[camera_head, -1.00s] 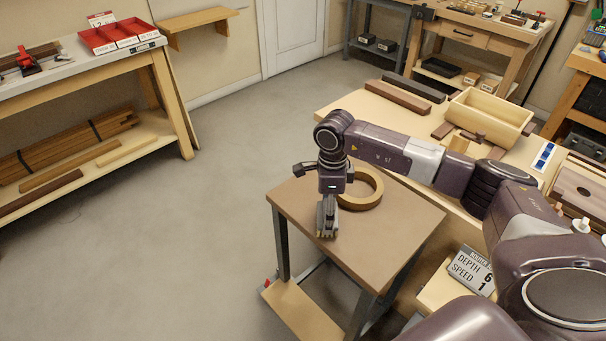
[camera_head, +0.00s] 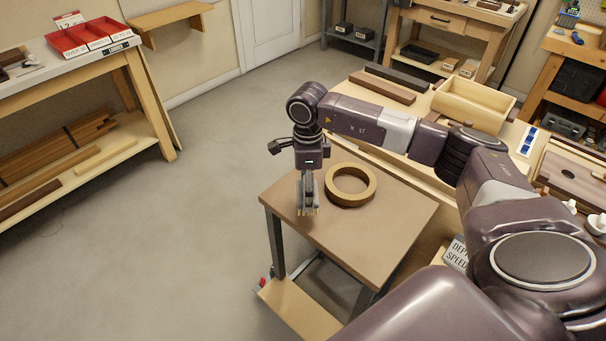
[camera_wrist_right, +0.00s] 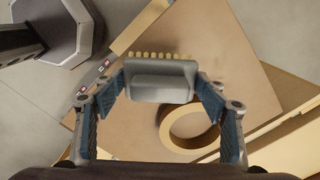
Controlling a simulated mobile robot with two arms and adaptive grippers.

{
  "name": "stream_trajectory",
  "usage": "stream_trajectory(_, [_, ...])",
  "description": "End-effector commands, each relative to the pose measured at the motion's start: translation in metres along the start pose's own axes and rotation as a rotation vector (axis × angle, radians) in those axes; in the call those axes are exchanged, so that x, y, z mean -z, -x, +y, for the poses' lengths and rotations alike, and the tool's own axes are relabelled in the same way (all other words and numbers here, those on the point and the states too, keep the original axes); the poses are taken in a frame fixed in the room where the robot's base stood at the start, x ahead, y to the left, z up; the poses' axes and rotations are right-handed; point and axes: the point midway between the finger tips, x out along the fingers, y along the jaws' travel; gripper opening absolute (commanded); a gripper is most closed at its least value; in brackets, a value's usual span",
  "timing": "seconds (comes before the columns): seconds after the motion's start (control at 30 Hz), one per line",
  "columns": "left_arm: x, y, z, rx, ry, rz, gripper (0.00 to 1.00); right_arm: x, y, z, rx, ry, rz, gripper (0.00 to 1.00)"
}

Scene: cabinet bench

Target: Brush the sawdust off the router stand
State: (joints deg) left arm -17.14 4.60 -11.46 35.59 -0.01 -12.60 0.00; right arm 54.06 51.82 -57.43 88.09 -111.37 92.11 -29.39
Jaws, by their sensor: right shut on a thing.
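The router stand (camera_head: 375,235) is a small table with a brown top and dark legs. A tan ring (camera_head: 350,185) lies flat on its top, and it also shows in the right wrist view (camera_wrist_right: 190,125). My right gripper (camera_head: 307,192) is over the left part of the top. It is shut on a grey brush (camera_wrist_right: 160,82) with a row of pale bristles. The bristles point down at the top in the head view; I cannot tell whether they touch it. No sawdust can be made out on the top. My left gripper is not in view.
A bench with an open wooden box (camera_head: 472,103) and dark boards (camera_head: 382,88) stands behind the stand. A pale lower shelf (camera_head: 300,308) juts out under the stand. Another bench with red trays (camera_head: 90,38) is at the far left. The floor between is clear.

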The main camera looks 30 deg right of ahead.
Motion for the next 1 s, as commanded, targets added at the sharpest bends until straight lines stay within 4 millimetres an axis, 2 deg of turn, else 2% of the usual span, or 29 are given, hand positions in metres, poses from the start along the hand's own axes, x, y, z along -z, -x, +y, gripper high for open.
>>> stream_trajectory(0.03, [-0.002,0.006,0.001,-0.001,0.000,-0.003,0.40,0.001,0.009,-0.001,0.002,-0.001,-0.001,0.43])
stream_trajectory(0.43, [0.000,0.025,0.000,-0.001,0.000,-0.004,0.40,0.006,0.042,-0.004,0.002,-0.008,-0.002,0.43])
stream_trajectory(1.0, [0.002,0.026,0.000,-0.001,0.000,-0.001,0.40,0.007,0.044,-0.005,0.001,-0.009,-0.002,0.43])
